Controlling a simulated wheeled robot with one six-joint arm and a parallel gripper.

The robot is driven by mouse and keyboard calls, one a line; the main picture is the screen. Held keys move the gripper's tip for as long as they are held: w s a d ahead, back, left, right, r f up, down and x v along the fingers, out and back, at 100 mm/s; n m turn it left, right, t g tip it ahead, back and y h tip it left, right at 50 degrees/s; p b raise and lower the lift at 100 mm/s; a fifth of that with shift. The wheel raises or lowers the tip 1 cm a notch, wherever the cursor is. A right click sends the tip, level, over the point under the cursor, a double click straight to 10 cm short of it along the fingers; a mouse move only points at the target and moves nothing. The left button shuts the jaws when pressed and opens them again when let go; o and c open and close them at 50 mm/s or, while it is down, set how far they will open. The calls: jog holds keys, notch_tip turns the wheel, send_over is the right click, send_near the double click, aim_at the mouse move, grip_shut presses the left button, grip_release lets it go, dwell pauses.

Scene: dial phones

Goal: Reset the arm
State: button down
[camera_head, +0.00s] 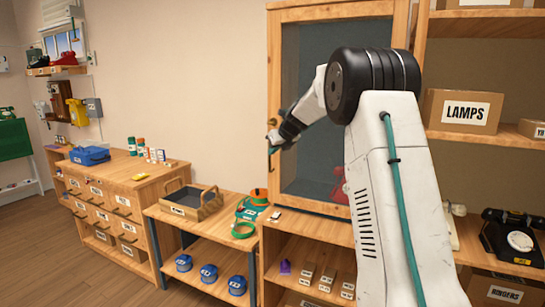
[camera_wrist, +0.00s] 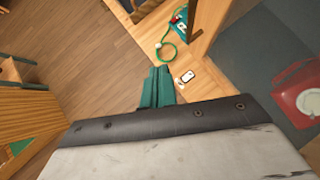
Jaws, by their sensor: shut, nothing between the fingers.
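My gripper (camera_head: 274,138) is at the end of my raised white and black arm, in front of the left edge of the glass-door cabinet (camera_head: 273,60) in the head view. In the wrist view my gripper (camera_wrist: 153,70) shows as two teal fingers close together, shut with nothing between them. It hangs above the wooden counter and floor. The door's round knob (camera_head: 272,122) is close to the gripper in the head view; I cannot tell whether they touch. A red phone (camera_head: 340,190) stands behind the glass, and it also shows in the wrist view (camera_wrist: 300,103).
A wooden tray (camera_head: 190,203) is farther left. A LAMPS box (camera_head: 463,111) and a black phone (camera_head: 512,240) are right. Open floor (camera_head: 60,260) lies left.

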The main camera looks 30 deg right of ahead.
jog(key=s+a+f+n+g, duration=0.1)
jog(key=s+a+n, duration=0.8)
jog(key=s, duration=0.9)
jog(key=s+a+f+n+g, duration=0.1)
jog(key=s+a+n+g, duration=0.3)
jog(key=s+a+n, duration=0.5)
jog(key=s+a+f+n+g, duration=0.2)
jog(key=s+a+n, duration=0.8)
jog(key=s+n, duration=0.7)
jog(key=s, duration=1)
jog(key=shift+h, duration=0.3)
